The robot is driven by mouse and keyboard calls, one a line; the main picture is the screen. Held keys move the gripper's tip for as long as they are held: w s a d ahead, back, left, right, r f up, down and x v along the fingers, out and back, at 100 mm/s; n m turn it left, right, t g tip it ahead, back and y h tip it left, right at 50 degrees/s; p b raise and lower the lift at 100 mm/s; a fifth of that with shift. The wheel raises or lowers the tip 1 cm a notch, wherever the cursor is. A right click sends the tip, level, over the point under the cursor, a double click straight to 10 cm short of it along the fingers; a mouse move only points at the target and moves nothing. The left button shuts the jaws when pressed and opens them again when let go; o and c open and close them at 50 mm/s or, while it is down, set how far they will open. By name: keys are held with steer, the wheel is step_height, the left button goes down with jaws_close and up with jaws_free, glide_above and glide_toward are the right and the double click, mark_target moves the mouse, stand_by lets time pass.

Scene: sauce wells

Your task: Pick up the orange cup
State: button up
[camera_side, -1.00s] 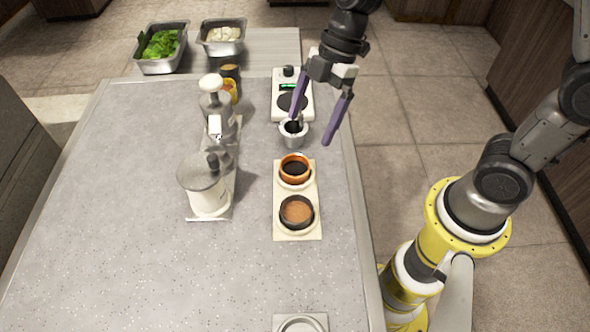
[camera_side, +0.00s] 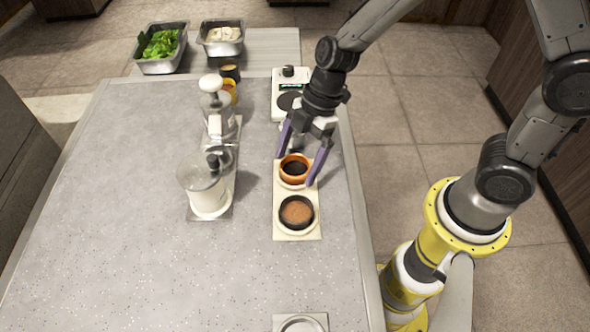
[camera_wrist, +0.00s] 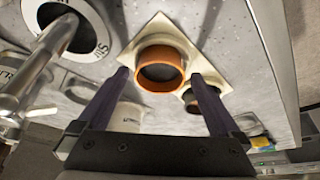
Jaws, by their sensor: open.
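The orange cup (camera_side: 294,179) holds something dark and sits upright in the far well of a pale two-well holder (camera_side: 284,234). A dark cup (camera_side: 297,227) with brown contents sits in the near well. My gripper (camera_side: 295,169) is open and points down, with its purple fingers on either side of the orange cup in the side view. In the wrist view the orange cup (camera_wrist: 160,52) shows between and beyond the fingertips of my gripper (camera_wrist: 160,76). I cannot tell whether a finger touches it.
A white scale (camera_side: 291,80) is behind, partly hidden by my arm. Metal pans of greens (camera_side: 160,46) and pale food (camera_side: 222,36) stand at the far left. The table's left front is clear.

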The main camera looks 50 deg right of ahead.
steer(key=shift+c, duration=0.3)
steer(key=c, duration=1.2)
steer(key=shift+c, duration=0.3)
steer(key=shift+r, duration=0.15)
